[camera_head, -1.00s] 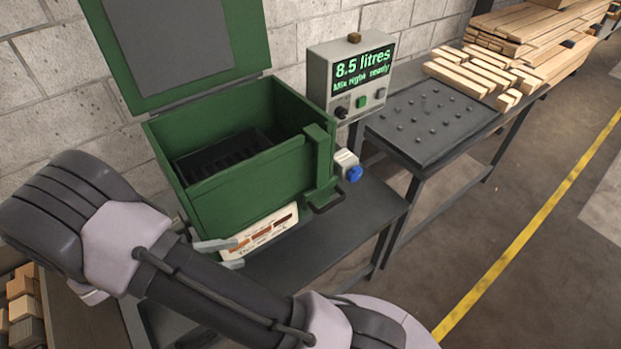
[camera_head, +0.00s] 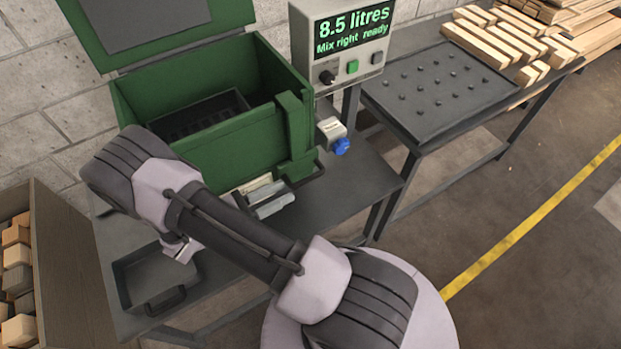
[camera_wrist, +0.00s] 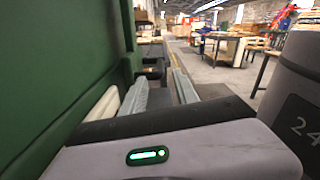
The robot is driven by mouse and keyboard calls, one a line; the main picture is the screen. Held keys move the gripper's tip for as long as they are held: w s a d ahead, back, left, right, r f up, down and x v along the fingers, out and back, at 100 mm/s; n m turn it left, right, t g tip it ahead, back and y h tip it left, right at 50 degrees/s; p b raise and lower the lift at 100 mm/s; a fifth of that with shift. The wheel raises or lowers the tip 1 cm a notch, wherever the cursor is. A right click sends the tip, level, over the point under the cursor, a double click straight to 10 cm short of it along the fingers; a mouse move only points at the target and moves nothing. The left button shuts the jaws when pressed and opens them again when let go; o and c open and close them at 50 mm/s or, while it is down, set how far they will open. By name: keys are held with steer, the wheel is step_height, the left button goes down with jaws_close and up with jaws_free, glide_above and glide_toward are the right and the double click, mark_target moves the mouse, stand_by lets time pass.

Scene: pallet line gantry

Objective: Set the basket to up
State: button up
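The green tank (camera_head: 215,150) stands on the bench with its lid (camera_head: 150,30) raised. A dark slotted basket (camera_head: 200,115) sits low inside it, below the rim. My arm hides part of the tank's front.
A control box (camera_head: 345,45) reads "8.5 litres, Mix right ready". A valve with a blue knob (camera_head: 341,146) sticks out right of the tank. A grey tray (camera_head: 150,285) is at the bench's left. A studded table (camera_head: 440,90) with timber stands right. The floor at right is clear.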

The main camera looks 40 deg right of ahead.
mark_target(310, 177)
steer(key=b+x, duration=0.1)
steer(key=x, duration=0.8)
steer(key=shift+s+b, duration=0.1)
steer(key=shift+b, duration=0.2)
jaws_close()
stand_by(0.9)
